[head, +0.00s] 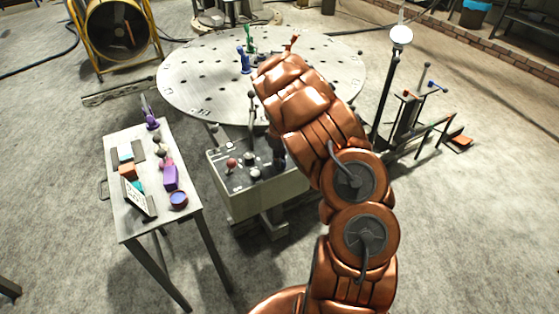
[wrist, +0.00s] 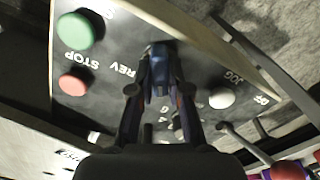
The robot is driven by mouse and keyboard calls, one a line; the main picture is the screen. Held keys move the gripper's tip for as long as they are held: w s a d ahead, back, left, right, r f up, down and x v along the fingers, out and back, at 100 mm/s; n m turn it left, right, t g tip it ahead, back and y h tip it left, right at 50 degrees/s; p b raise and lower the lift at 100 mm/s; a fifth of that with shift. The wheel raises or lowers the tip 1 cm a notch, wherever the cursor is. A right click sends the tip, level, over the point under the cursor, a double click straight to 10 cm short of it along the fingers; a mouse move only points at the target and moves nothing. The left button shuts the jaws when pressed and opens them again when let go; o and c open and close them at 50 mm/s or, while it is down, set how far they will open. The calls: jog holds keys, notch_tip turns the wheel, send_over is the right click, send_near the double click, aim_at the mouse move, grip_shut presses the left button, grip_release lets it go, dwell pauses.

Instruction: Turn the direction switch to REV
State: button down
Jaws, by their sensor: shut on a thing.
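The control panel (wrist: 105,98) is dark, with white lettering, in the wrist view. My gripper (wrist: 159,82) reaches over it from the bottom edge, and its fingers are shut on the direction switch beside the REV label (wrist: 120,69). The fingers hide most of the switch, so I cannot tell which way it points. In the head view, the panel is the top of a pale control box (head: 259,199) at the centre. My gripper (head: 278,154) is largely hidden behind my copper arm there.
A green button (wrist: 75,31) and a red button (wrist: 73,82) by STOP sit left of my gripper; a white button (wrist: 221,98) by JOG sits right. A round perforated table (head: 190,85) stands behind the box. A side table (head: 185,222) with small objects stands left.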

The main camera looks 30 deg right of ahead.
jog(key=shift+a+f+m+b, duration=0.1)
jog(key=shift+f+m+b, duration=0.15)
jog(key=shift+m+b, duration=0.8)
jog(key=m+b, duration=0.2)
jog(key=m, duration=0.2)
jog(key=shift+m, duration=0.25)
jog(key=m+b, duration=0.1)
jog(key=m, duration=0.5)
jog(key=shift+r+m, duration=0.15)
jog(key=shift+m, duration=0.15)
jog(key=c, duration=1.1)
grip_release()
jog(key=shift+c, duration=0.2)
jog(key=shift+r, duration=0.15)
